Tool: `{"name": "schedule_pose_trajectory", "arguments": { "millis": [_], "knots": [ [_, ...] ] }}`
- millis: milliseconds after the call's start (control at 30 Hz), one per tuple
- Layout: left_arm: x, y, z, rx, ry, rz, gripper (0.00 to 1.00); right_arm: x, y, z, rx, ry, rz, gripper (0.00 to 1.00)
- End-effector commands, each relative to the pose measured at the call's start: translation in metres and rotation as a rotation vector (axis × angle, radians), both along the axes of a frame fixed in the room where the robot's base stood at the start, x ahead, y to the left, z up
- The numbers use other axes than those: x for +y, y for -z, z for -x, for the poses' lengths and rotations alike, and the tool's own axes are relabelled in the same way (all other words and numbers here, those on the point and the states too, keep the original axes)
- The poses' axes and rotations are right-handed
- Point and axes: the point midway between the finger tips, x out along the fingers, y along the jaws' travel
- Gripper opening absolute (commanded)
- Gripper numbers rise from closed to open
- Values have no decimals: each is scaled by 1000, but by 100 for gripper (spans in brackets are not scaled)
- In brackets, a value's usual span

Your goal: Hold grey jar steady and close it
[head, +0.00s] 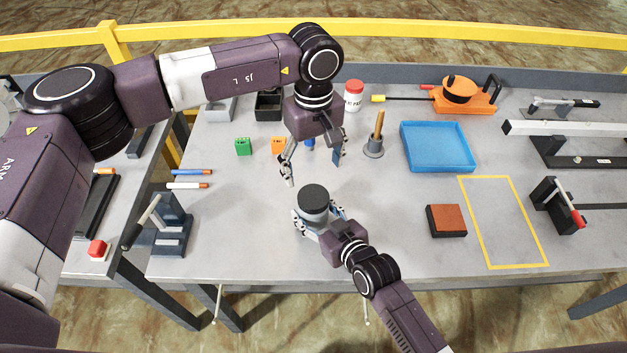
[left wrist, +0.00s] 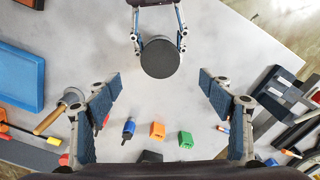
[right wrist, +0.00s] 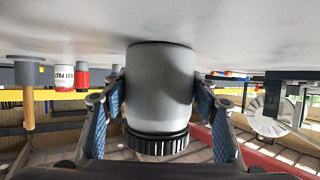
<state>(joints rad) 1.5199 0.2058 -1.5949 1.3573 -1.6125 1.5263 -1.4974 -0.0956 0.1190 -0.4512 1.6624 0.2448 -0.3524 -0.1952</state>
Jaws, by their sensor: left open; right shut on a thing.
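The grey jar (head: 315,215) stands upright near the front middle of the table, with a dark ribbed lid (head: 313,195) on top. I cannot tell how tight the lid sits. My right gripper (head: 321,219) is shut around the jar's body from the front. In the right wrist view, which is upside down, its fingers flank the pale jar (right wrist: 160,85) below the lid (right wrist: 157,143). My left gripper (head: 314,170) is open and empty, pointing down just behind and above the jar. The left wrist view shows the round lid (left wrist: 160,57) beyond the wide-spread fingers, not between the tips.
Green (head: 243,147) and orange (head: 278,145) blocks, a grey holder with a wooden-handled tool (head: 374,149) and a red-capped white bottle (head: 353,98) stand behind. A blue tray (head: 438,168) and a brown-topped block (head: 446,221) are to the right. The table around the jar is clear.

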Motion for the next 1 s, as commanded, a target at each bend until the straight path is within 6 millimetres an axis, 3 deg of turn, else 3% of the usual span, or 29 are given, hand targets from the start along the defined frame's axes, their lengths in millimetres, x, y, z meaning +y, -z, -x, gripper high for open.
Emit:
{"name": "schedule_pose_trajectory", "arguments": {
  "millis": [200, 533, 567, 733, 1000],
  "knots": [
    [0, -24, 0, 0, 0, 1, 74, 0, 0, 0, 1, -1, -1, 0],
    [0, -27, 0, 1, 0, 0, 74, 0, 0, 0, 1, -1, -1, 0],
    [0, -27, 0, 0, 0, 0, 74, 0, 0, 0, 1, -1, -1, 57],
    [0, -27, 0, 0, 0, 0, 74, 0, 0, 0, 0, 0, -1, 74],
    [0, -27, 0, 0, 0, 0, 74, 0, 0, 1, 0, 0, 0, 74]
  ]
}}
